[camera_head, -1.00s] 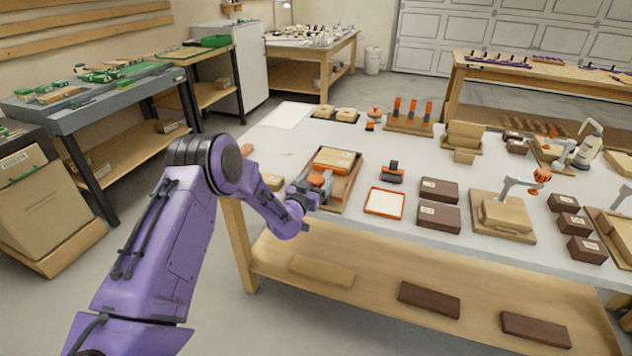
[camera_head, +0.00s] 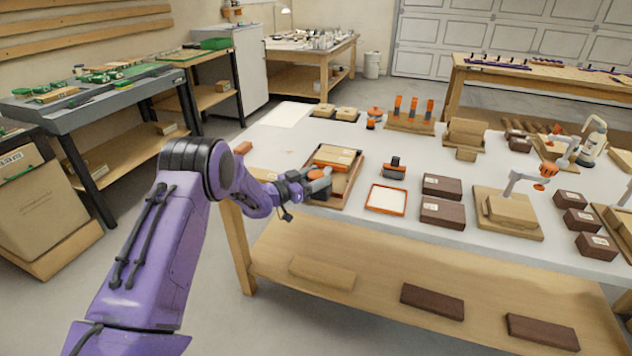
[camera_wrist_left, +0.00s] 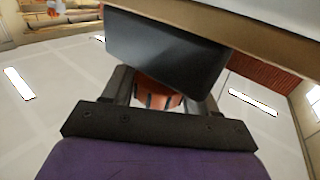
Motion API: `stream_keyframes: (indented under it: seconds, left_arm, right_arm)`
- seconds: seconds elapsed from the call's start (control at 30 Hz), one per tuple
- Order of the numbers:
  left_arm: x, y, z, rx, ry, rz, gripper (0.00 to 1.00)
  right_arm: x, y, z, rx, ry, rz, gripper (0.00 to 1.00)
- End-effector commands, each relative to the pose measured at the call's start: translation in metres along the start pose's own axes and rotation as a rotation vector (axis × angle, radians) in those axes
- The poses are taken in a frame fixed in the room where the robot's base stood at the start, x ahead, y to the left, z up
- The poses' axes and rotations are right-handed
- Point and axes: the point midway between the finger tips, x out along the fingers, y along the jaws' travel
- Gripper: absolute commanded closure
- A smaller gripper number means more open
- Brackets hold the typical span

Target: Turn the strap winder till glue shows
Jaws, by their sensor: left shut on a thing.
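The strap winder is a dark grey block with an orange ribbed knob (camera_head: 317,174) at the near left edge of a wooden tray (camera_head: 349,191). My left gripper (camera_head: 312,182) is shut on the knob from the left. In the left wrist view, the orange knob (camera_wrist_left: 157,94) sits between the two dark fingers, under the dark grey block (camera_wrist_left: 165,50). The gripper covers much of the winder in the head view. I cannot tell whether glue shows. My right gripper is not in view.
A wooden box (camera_head: 335,156) lies in the tray. To its right are a dark tool with an orange part (camera_head: 394,168), an orange-framed white pad (camera_head: 386,199) and brown boxes (camera_head: 442,212).

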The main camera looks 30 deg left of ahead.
Motion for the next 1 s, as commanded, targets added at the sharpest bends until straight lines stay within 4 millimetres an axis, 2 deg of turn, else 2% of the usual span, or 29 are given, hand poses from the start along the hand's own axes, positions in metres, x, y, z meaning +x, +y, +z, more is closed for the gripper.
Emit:
stream_keyframes:
  seconds: [0.23, 0.27, 0.3, 0.57, 0.67, 1.0]
  left_arm:
    - [0.000, -0.001, -0.002, 0.000, 0.002, -0.002, 0.72]
    - [0.000, -0.001, -0.002, 0.000, 0.002, -0.002, 0.32]
    - [0.000, -0.001, -0.002, 0.001, 0.002, -0.002, 0.21]
    - [0.000, 0.000, -0.001, 0.001, 0.001, -0.002, 0.21]
    - [-0.007, -0.001, -0.001, 0.001, 0.000, -0.003, 0.21]
    - [-0.083, 0.000, 0.000, -0.002, 0.002, -0.004, 0.21]
  right_arm:
    - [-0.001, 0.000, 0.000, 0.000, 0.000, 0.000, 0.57]
    - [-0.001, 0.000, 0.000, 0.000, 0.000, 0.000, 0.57]
    - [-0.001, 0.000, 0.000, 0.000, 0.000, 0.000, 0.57]
    - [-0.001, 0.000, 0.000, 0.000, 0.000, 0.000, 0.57]
    - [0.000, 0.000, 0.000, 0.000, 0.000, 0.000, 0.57]
    - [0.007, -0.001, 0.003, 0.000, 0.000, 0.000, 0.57]
